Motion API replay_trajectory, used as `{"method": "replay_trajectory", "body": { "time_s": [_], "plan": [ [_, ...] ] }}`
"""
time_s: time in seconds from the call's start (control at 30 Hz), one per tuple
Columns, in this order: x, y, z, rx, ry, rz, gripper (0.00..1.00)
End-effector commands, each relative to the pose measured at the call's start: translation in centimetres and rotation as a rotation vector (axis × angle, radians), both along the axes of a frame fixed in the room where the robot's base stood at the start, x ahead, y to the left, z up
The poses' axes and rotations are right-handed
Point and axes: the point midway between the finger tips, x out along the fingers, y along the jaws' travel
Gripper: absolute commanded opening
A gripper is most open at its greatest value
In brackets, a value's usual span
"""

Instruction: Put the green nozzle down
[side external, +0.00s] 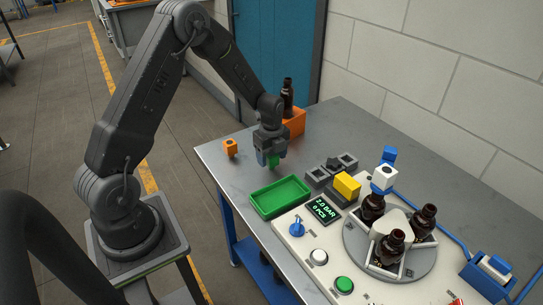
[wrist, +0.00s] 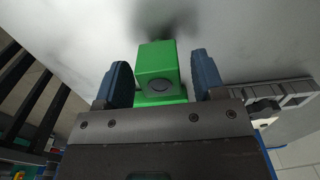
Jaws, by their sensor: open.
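The green nozzle (wrist: 157,68) is a small block with a dark round port, between the two blue fingers of my gripper (wrist: 158,82) in the wrist view. A gap shows on each side of it, so the fingers are open around it and not pressed on it. In the side view my gripper (side external: 271,158) points down at the table's far left part, and the green nozzle (side external: 273,161) shows partly between the fingers, low at the tabletop. The fingers hide some of it.
An orange block (side external: 230,147) stands left of my gripper. An orange holder (side external: 294,122) with an amber bottle (side external: 287,95) is close behind. A green tray (side external: 280,197) lies in front, and a grey slotted rack (side external: 318,177) is to the right. Bottles stand on a turntable (side external: 359,247) further right.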

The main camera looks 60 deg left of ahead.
Motion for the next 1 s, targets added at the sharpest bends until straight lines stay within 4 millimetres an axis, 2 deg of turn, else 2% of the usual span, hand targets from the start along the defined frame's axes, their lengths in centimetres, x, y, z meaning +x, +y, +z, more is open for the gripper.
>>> {"method": "replay_trajectory", "body": {
  "time_s": [0.17,0.5,0.77,0.87,1.0],
  "plan": [
    [0.1,0.0,2.1,0.002,-0.004,0.0,0.63],
    [0.1,0.0,9.2,0.002,-0.005,0.0,0.63],
    [0.0,0.0,12.0,0.001,-0.003,0.003,0.63],
    [-0.4,-0.7,13.3,0.006,-0.017,0.042,0.63],
    [-2.1,-3.3,17.2,0.016,-0.081,0.222,0.63]
  ]
}}
